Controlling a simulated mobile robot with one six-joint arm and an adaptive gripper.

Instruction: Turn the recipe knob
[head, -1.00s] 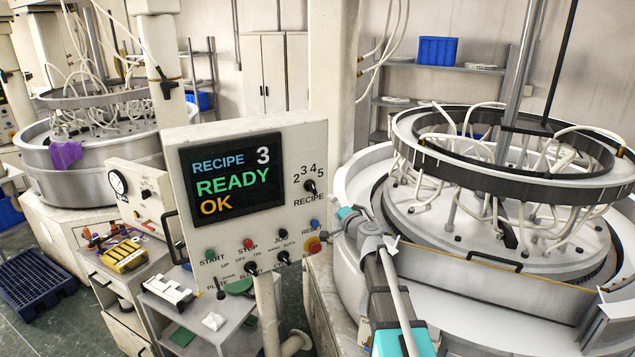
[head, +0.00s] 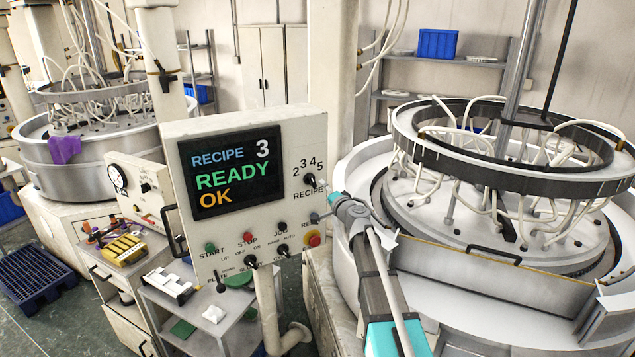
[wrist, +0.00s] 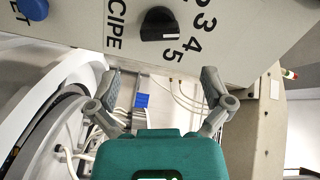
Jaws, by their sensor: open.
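The recipe knob (head: 310,181) is a small black knob at the right of the cream control panel (head: 240,127), below the numbers 2 to 5 and above the word RECIPE. The panel's screen (head: 230,176) reads RECIPE 3, READY, OK. My gripper (head: 322,216) is just below and right of the knob, apart from it, in front of the RESET label. In the wrist view the knob (wrist: 158,24) lies beyond the fingertips, near the top. My gripper's two fingers (wrist: 160,83) are spread wide with nothing between them.
A red emergency button (head: 313,239) sits just below my gripper, and a blue button (wrist: 33,8) shows in the wrist view. Switches and buttons line the panel's lower edge. A large lapping machine (head: 500,200) stands close on the right. A grey cart (head: 210,310) is below the panel.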

